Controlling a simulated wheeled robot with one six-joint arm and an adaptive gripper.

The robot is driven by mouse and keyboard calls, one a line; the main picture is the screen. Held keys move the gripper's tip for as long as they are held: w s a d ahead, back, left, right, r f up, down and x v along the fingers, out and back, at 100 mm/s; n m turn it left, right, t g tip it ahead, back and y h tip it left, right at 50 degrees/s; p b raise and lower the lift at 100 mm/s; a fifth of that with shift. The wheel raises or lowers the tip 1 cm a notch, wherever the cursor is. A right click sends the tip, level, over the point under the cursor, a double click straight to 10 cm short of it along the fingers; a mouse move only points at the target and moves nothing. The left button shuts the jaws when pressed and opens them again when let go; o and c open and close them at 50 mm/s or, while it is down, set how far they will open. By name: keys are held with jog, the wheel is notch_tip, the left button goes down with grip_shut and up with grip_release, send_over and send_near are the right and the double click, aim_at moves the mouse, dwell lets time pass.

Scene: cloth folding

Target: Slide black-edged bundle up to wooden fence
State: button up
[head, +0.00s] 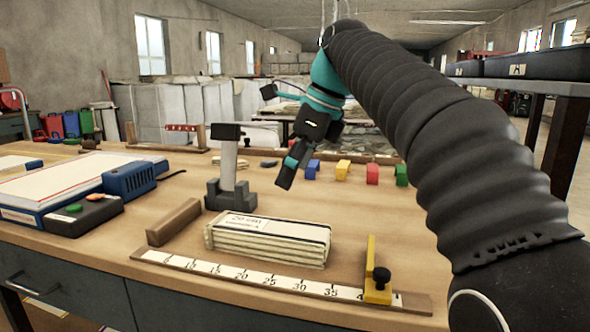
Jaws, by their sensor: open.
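The bundle (268,243) is a stack of folded pale cloth with thin dark lines along its top edges and a printed label. It lies flat on the bench behind the ruler. A short wooden block (174,222), which looks like the fence, stands to its left with a narrow gap of bench between them. My gripper (277,138) is open and empty, its teal and black fingers spread in the air above and behind the bundle, touching nothing that I can see.
A ruler on a wooden strip (205,269) runs along the front, with a yellow stop (379,271) right of the bundle. A grey clamp-like post (229,170) stands close behind the bundle. Colored blocks (343,169) sit farther back. A blue-and-white device (70,190) fills the left.

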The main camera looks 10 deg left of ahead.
aim_at(231, 221)
jog(key=b+x, duration=0.4)
jog(key=x, duration=0.9)
jog(key=shift+f, duration=0.4)
jog(key=c, duration=1.2)
jog(key=a+p, duration=0.1)
jog(key=a, duration=0.1)
jog(key=a+p, duration=0.3)
jog(key=a, duration=0.1)
jog(key=shift+w+r, duration=0.15)
jog(key=shift+w, duration=0.15)
jog(key=shift+a+p, duration=0.75)
jog(key=shift+a, duration=0.4)
jog(key=shift+f, duration=0.2)
jog(key=o, duration=1.2)
